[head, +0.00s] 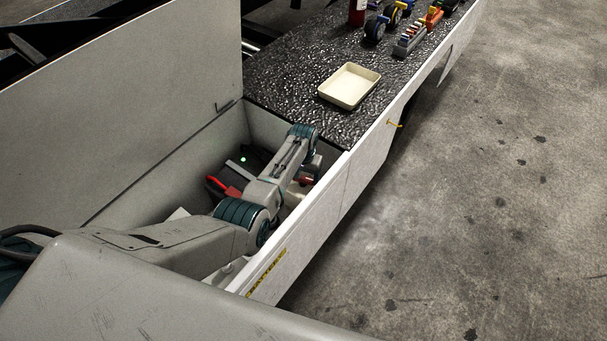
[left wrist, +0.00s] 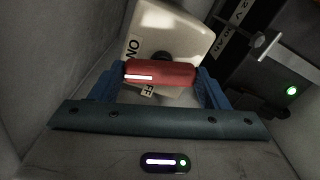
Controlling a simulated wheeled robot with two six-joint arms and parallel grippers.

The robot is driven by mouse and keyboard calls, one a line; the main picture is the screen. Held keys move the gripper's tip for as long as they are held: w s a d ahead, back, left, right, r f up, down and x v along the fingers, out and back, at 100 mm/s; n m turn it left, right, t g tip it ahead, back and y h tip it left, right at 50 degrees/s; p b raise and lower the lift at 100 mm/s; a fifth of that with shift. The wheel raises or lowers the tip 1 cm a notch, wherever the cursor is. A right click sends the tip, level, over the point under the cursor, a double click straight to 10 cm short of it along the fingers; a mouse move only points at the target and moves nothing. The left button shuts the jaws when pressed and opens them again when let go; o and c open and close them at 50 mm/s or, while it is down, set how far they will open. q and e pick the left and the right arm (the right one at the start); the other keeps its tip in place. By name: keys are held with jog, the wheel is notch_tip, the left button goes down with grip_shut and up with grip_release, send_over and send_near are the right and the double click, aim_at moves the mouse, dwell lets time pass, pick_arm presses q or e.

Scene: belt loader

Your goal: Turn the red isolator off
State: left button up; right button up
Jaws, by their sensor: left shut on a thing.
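The isolator's red handle (left wrist: 160,73) sits on a cream block (left wrist: 192,22) with an ON label (left wrist: 134,48) and a partly covered OFF label (left wrist: 147,91). The handle lies level across the left wrist view, with a white mark on its left half. My left gripper (left wrist: 159,80) is shut on the handle, one blue finger at each end. In the head view, my left gripper (head: 304,176) reaches down into the open bay, and a little of the red handle (head: 306,181) shows beside it. My right gripper is not in view.
The bay's white side wall (head: 330,205) stands close on the right. A dark box with a green light (left wrist: 292,90) is beside the isolator. A red cable end (head: 222,187) lies in the bay. A cream tray (head: 349,86) and several tools are on the black deck.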

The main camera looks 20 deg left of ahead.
pick_arm(q)
jog(key=n+p, duration=0.1)
jog(key=n, duration=0.3)
jog(key=shift+r+n, duration=0.1)
jog(key=shift+n, duration=0.3)
jog(key=n, duration=0.2)
jog(key=shift+n, duration=0.3)
jog(key=n, duration=0.3)
jog(key=shift+w+n+p, duration=0.1)
jog(key=shift+n+p, duration=0.2)
jog(key=shift+p, duration=0.05)
jog(key=shift+a+n, duration=0.1)
jog(key=shift+n, duration=1.6)
jog(key=o, duration=1)
